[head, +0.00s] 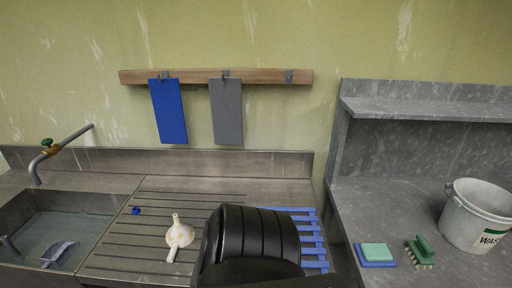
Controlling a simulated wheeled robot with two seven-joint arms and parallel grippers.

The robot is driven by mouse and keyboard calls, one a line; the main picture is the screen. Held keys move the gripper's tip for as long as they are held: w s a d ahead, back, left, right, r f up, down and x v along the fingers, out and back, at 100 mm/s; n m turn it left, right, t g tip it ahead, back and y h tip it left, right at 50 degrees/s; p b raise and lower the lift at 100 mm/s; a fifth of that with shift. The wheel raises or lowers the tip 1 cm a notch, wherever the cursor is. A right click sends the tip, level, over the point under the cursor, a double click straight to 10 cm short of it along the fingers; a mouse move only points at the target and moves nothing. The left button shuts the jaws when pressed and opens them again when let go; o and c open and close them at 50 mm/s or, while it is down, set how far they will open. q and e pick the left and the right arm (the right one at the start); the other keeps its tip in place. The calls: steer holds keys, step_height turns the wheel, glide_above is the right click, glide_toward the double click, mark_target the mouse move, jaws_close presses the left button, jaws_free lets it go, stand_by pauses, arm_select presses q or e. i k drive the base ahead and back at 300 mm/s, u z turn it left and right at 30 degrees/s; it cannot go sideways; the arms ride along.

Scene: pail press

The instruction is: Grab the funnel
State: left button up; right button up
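A small cream-white funnel (180,235) lies on the grooved metal drainboard (130,246), left of the middle of the head view. Its narrow spout points toward the back, and a short handle-like piece sticks out toward the front. Nothing is touching it that I can see. Neither my left nor my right gripper can be made out in this view.
A large black ribbed shape stands close right of the funnel, partly hiding a blue slatted rack (310,240). The sink (75,226) with a tap (62,145) is left. A white pail (478,214), green brush (421,250) and sponge (376,251) sit on the right counter.

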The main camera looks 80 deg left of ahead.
mark_target(180, 235)
steer(key=i, duration=0.9)
steer(key=u, duration=3.35)
